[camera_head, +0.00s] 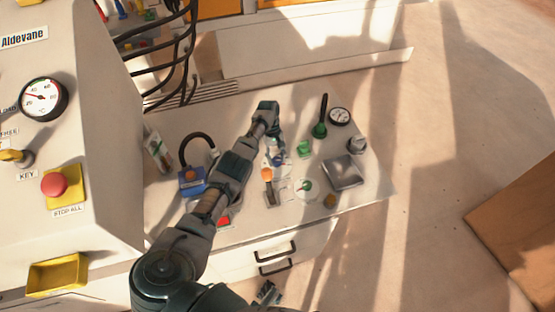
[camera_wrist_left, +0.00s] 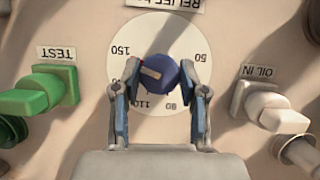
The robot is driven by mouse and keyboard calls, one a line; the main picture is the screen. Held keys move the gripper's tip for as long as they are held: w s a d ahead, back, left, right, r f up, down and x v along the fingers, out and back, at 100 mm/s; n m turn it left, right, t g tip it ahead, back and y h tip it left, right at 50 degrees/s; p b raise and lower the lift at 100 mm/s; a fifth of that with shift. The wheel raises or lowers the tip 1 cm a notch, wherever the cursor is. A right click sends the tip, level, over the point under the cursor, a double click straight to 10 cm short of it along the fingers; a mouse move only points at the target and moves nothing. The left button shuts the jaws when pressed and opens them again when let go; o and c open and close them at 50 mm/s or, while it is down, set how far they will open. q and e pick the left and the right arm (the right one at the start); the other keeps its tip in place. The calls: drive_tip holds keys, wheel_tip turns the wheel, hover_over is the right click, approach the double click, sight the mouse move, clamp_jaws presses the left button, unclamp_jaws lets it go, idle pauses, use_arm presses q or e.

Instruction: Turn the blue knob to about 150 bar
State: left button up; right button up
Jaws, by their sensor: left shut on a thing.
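The blue knob (camera_wrist_left: 162,74) sits on a round white dial (camera_wrist_left: 128,58) in the left wrist view, which shows the labels upside down. The numbers 50, 80, 110 and 150 ring it. A tan mark on the knob points left, between 110 and 150 and nearer 150. A small red mark is on the dial beside 150. My left gripper (camera_wrist_left: 158,72) is shut on the knob, one finger on each side. In the head view, my left gripper (camera_head: 274,142) is over the bench panel and hides the knob. A dark part at the bottom edge may be my right gripper (camera_head: 267,293); its fingers are unclear.
In the left wrist view, a green TEST handle (camera_wrist_left: 42,92) stands left and a white OIL IN handle (camera_wrist_left: 270,106) right, both close to the fingers.

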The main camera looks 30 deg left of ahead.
sight(276, 158)
use_arm(q)
drive_tip(key=shift+m, duration=0.3)
use_arm(e)
drive_tip(key=shift+r, duration=0.75)
use_arm(q)
drive_tip(key=o, duration=1.1)
drive_tip(key=shift+w, duration=0.1)
drive_tip(key=shift+w+a+f, duration=0.1)
drive_tip(key=shift+a+f, duration=0.05)
use_arm(e)
drive_tip(key=shift+w, duration=0.15)
drive_tip(key=shift+a, duration=0.1)
use_arm(q)
drive_tip(key=shift+r, duration=0.3)
wheel_tip(276, 158, up, 8)
drive_tip(key=shift+w+a+r, duration=0.1)
drive_tip(key=shift+r, duration=0.45)
